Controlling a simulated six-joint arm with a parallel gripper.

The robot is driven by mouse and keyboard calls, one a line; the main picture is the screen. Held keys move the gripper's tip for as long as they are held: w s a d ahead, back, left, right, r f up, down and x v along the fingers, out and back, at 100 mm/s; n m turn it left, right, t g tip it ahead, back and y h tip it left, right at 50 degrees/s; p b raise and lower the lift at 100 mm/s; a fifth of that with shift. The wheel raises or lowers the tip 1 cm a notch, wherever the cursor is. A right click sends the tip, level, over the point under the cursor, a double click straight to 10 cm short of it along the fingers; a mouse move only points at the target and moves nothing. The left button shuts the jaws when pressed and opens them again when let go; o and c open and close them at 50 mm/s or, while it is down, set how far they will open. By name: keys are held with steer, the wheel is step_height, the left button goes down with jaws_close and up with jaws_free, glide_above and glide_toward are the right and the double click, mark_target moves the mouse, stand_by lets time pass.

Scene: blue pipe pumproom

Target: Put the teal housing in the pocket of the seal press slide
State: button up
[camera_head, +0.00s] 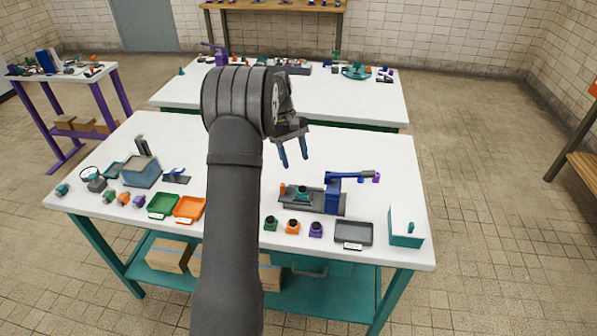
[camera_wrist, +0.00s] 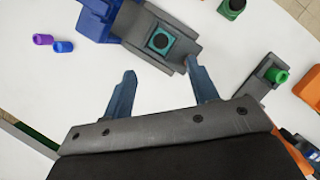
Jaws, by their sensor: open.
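The teal housing (camera_head: 302,193) sits on the grey slide (camera_head: 327,203) of the seal press (camera_head: 333,194). In the wrist view, the teal housing (camera_wrist: 163,42), with a dark round opening on top, lies between the grey walls of the slide (camera_wrist: 182,50) and looks seated in the pocket. The press body (camera_wrist: 101,16) is blue, and its lever (camera_head: 350,175) reaches out to the right. My gripper (camera_head: 293,154) is open and empty, raised above the table behind the slide. In the wrist view, the fingertips (camera_wrist: 161,67) are spread apart, clear of the housing.
Green (camera_head: 270,222), orange (camera_head: 292,226) and purple (camera_head: 316,229) housings stand in front of the press. A grey tray (camera_head: 353,233) and a teal-and-white box (camera_head: 406,232) are at the right. Green (camera_head: 162,205) and orange (camera_head: 188,208) trays lie left.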

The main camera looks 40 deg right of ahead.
mark_target(302, 187)
steer(key=v, duration=0.2)
steer(key=shift+w+r, duration=0.15)
steer(key=shift+r, duration=0.1)
steer(key=x, duration=1.2)
steer(key=shift+r, duration=1.7)
